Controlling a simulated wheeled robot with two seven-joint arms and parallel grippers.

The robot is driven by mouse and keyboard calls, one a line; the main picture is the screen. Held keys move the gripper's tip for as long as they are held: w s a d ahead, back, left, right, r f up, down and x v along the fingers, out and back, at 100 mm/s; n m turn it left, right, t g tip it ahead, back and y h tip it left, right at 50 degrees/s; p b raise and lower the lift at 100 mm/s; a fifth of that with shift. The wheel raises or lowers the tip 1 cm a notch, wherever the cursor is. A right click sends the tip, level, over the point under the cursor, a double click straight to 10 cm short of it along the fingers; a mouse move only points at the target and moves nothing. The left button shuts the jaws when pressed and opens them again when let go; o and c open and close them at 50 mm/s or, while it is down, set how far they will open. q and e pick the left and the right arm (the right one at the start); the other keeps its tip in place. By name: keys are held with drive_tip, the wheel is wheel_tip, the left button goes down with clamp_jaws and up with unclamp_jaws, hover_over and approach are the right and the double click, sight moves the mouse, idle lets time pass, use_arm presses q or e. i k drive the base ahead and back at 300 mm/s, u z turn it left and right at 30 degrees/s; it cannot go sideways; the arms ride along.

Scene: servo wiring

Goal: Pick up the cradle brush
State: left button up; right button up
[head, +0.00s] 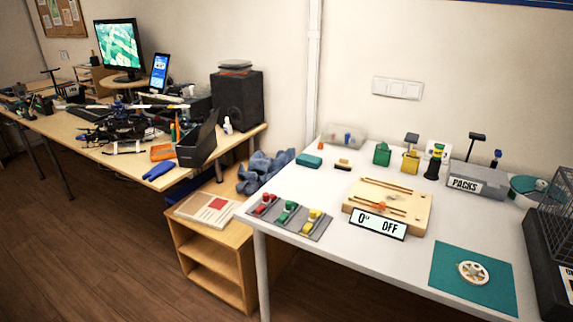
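A small brush-like block (343,164), tan with a dark part, lies toward the back of the white table (330,255). It looks like the cradle brush, though it is too small to be sure. It sits to the right of a teal block (309,161) and behind a light wooden board with slots (420,216), with nothing touching it. An orange piece (379,205) lies on the board. Neither of my grippers shows in the head view.
A display reading "0° OFF" (379,224) stands before the board. A grey tray (283,229) holds red, green and yellow pieces. A clear bin (345,135) and several small containers line the back. A teal mat (448,277) with a wheel and a dark cage (556,218) are at right.

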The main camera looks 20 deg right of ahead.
sight(343, 164)
drive_tip(key=u, duration=0.8)
drive_tip(key=i, duration=1.25)
drive_tip(key=z, duration=1.15)
